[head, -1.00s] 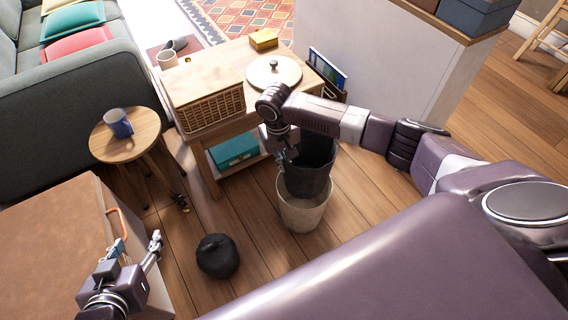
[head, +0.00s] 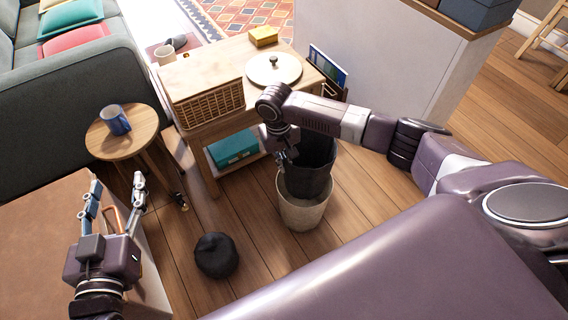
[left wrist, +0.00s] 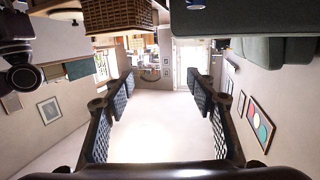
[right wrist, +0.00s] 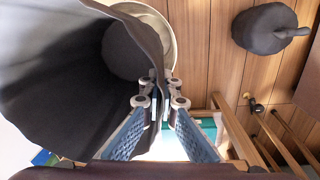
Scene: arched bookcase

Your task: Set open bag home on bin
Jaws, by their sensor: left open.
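The open black bag (head: 312,178) stands mouth up over the speckled beige bin (head: 303,217) on the floor. Its lower end overlaps the bin's mouth; I cannot tell how deep it sits. My right gripper (head: 287,158) is shut on the bag's rim. In the right wrist view, the fingers (right wrist: 160,100) pinch the edge of the bag (right wrist: 60,80), and part of the bin's rim (right wrist: 170,35) shows behind it. My left gripper (head: 117,184) is open and empty, above the brown-topped box at left; its spread fingers show in the left wrist view (left wrist: 165,82).
A knotted black bag (head: 216,256) lies on the floor left of the bin. A wooden side table (head: 250,110) with a wicker basket (head: 207,100) stands behind. A stool (head: 146,133) holds a blue mug (head: 115,120). A brown-topped box (head: 35,240) is at left.

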